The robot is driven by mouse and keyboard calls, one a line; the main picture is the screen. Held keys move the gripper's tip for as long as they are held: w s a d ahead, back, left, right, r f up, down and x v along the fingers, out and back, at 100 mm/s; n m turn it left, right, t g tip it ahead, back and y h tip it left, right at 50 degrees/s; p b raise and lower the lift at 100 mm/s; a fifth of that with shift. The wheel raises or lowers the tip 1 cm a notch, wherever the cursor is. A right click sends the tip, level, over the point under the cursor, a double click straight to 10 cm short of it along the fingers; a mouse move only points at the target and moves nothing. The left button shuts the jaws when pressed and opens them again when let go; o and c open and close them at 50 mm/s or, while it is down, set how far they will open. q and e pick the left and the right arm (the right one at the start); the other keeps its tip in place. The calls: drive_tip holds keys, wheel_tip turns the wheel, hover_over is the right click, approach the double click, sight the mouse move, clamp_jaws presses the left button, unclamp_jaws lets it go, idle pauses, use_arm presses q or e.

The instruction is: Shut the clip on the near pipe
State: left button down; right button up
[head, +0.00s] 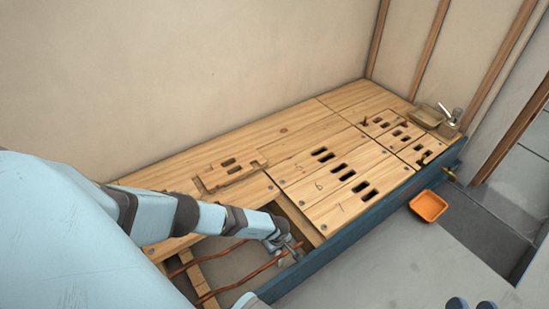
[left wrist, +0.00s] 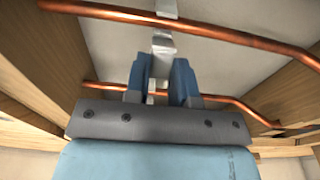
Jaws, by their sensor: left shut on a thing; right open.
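Two copper pipes run through the open floor bay in the head view: a near pipe (head: 238,282) and a far one (head: 207,257). In the left wrist view, one pipe (left wrist: 215,27) crosses the top and another (left wrist: 215,97) passes behind my fingers. My left gripper (head: 284,247) is over the bay at the pipes' right end. In the wrist view its blue fingers (left wrist: 161,75) are shut on a pale grey clip (left wrist: 162,44). A pale piece also shows at the upper pipe. I cannot tell how far the clip is closed. My right gripper (head: 472,304) is open and empty at the bottom edge.
Slotted wooden floor panels (head: 310,170) cover the deck beyond the bay. A blue edge beam (head: 345,228) runs along the front. An orange tray (head: 428,206) lies on the grey floor at right.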

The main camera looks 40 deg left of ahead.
use_arm(q)
drive_tip(key=shift+s+d+r+y+p, duration=0.1)
drive_tip(key=shift+d+y+p, duration=0.15)
drive_tip(key=shift+y, duration=0.25)
use_arm(e)
drive_tip(key=shift+s+a+f+m, duration=0.2)
drive_tip(key=shift+s+m, duration=0.1)
drive_tip(key=shift+r, duration=0.4)
use_arm(q)
drive_tip(key=c, duration=1)
unclamp_jaws()
drive_tip(key=shift+o, duration=0.2)
use_arm(e)
drive_tip(key=shift+w+r, duration=0.15)
